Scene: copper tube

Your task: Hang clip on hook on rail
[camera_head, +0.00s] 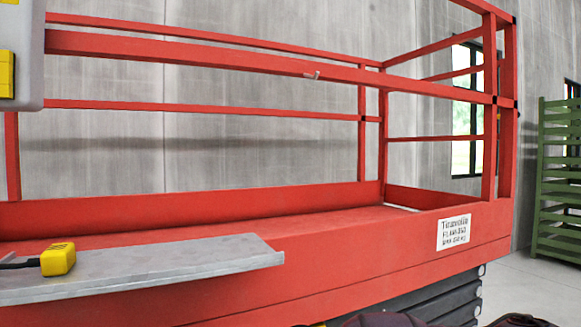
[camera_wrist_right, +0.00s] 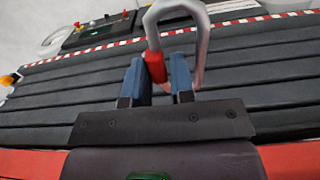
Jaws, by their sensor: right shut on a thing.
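My right gripper (camera_wrist_right: 157,72) shows in the right wrist view with two blue fingers. It is shut on the clip (camera_wrist_right: 201,42), a grey metal loop with a red part between the fingers. In the head view a small pale hook (camera_head: 313,75) sits on the red rail (camera_head: 220,56), right of the middle of the picture. The clip does not show in the head view. My left gripper is in neither view.
A red lift platform with guard rails fills the head view. A grey metal shelf (camera_head: 190,258) juts out at its front, with a yellow device (camera_head: 58,259) on it. A grey box (camera_head: 30,50) with yellow parts is at upper left. A green rack (camera_head: 556,180) stands right.

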